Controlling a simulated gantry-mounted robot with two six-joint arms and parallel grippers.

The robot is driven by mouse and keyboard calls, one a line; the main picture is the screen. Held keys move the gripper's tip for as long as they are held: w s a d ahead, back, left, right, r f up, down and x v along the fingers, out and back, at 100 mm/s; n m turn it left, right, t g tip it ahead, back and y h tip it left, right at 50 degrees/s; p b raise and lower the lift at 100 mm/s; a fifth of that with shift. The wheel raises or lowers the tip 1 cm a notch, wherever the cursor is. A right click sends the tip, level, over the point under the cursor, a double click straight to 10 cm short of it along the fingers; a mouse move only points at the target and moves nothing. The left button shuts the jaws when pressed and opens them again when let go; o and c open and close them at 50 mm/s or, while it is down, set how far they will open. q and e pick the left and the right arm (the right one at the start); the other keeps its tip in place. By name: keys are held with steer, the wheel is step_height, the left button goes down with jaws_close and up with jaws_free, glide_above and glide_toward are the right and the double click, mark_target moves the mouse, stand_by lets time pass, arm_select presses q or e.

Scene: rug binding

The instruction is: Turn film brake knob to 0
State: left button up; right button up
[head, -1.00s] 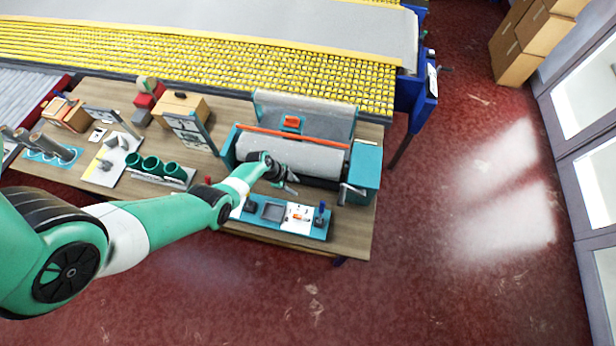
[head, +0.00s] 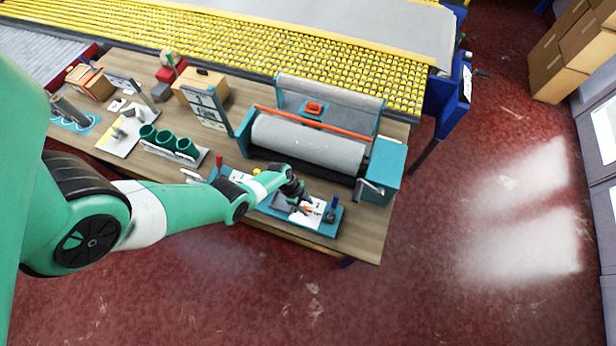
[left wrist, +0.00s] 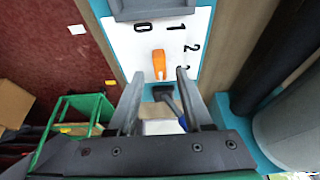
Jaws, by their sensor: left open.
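The film brake knob is an orange pointer (left wrist: 159,64) on a white dial plate (left wrist: 150,42) with black numerals 0, 1, 2 and part of another in the left wrist view. Its upper end lies below the gap between 0 and 1; I cannot tell exactly which mark it indicates. My left gripper (left wrist: 159,75) is open, with one finger on each side of the knob in the picture; contact is not clear. In the head view the left gripper (head: 302,200) is over the blue tray (head: 318,232) at the bench's front. My right gripper is not in view.
The grey film roller (head: 308,143) and its crank (head: 370,188) stand behind the tray. A dark blue-handled tool (head: 331,210) stands at the tray's right end. Green cups (head: 166,140) are to the left. The bench's front edge is close.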

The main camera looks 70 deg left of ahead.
arm_select(q)
steer(key=shift+w+d+f, duration=0.15)
steer(key=shift+w+f, duration=0.1)
steer(key=shift+f, duration=0.35)
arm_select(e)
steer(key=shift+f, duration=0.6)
arm_select(q)
steer(key=shift+c, duration=0.2)
jaws_close()
